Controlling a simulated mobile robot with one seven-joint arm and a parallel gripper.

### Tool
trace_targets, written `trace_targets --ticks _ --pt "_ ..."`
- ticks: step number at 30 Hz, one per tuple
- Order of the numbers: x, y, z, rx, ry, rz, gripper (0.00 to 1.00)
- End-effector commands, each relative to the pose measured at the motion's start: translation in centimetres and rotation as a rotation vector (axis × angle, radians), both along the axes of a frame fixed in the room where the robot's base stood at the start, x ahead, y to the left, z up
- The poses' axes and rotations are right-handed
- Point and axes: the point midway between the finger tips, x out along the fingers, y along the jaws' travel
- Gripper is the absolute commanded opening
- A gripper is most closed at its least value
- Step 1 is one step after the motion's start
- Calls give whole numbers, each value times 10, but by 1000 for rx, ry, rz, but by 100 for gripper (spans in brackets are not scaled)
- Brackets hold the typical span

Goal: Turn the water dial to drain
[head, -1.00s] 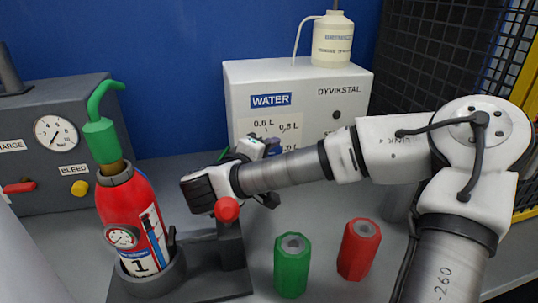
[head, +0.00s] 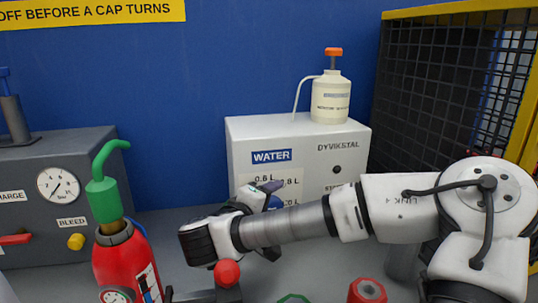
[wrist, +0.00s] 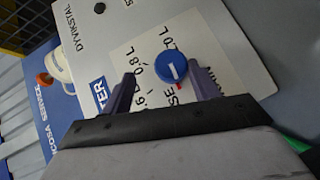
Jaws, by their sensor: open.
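The water dial (wrist: 171,66) is a round blue knob with a white pointer line, on the printed panel of the white WATER box (head: 335,150). A small red mark shows beside it in the wrist view, and volume labels surround it. I cannot tell which setting the pointer is on. My gripper (wrist: 160,78) is open, with its purple-grey fingers on either side of the dial and apart from it in the picture. I cannot tell the depth gap. In the head view my gripper (head: 266,191) is in front of the panel and hides most of the dial.
A cream pump bottle (head: 331,100) stands on the box. At left are a red extinguisher (head: 122,262) with a green nozzle and a grey unit with a gauge (head: 58,186). A red cap (head: 367,291) is low in front. A black mesh cage (head: 450,90) stands right.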

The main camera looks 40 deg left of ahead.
Motion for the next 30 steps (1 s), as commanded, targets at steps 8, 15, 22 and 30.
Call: trace_targets --ticks 8,15,22,30 --pt "2 -2 75 11 -18 -12 76" --pt "1 -1 131 8 -11 -6 55" --pt "0 0 171 6 -8 -3 55" --pt "0 0 186 2 -6 -1 55"
